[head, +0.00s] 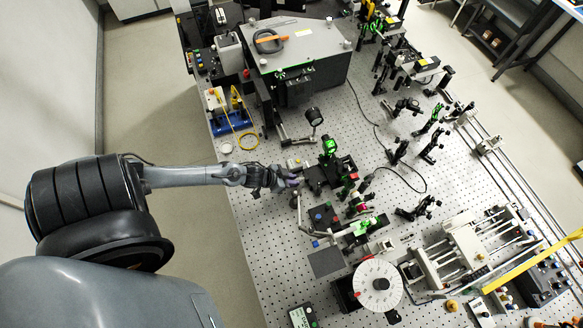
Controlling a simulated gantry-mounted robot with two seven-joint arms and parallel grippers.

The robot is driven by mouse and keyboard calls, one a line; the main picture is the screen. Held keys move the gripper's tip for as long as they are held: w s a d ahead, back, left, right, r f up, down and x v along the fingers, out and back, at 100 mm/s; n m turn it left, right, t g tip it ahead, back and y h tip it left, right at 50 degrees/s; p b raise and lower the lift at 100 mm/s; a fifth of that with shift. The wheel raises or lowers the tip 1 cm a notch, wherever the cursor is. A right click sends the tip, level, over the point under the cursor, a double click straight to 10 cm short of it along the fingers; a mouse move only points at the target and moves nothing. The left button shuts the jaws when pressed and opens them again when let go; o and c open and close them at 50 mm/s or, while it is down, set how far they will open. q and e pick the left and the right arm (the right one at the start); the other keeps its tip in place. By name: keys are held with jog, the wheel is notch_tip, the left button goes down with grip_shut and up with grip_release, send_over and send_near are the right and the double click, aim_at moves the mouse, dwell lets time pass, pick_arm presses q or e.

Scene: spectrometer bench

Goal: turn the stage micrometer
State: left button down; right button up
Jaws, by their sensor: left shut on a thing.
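My left gripper (291,180) reaches in from the left, low over the left side of the perforated optical bench (262,227). Its jaws are shut at the near end of a small dark stage (316,180), on what appears to be the stage micrometer. The micrometer itself is mostly hidden by the fingers and too small to make out. A green-marked optic mount (329,147) stands on or just behind the stage. My right gripper is not in view.
A large grey instrument box (295,47) stands at the back. A white graduated dial (378,284) is at the front. More green-marked mounts (369,226) stand close to the right of the gripper. The bench strip left of the gripper's front side is mostly clear.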

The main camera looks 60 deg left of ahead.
pick_arm(q)
jog(key=c, duration=1)
grip_release()
jog(key=shift+c, duration=0.2)
jog(key=shift+s+r, duration=0.1)
jog(key=v, duration=1)
jog(key=shift+s+r, duration=0.2)
jog(key=shift+a, duration=0.1)
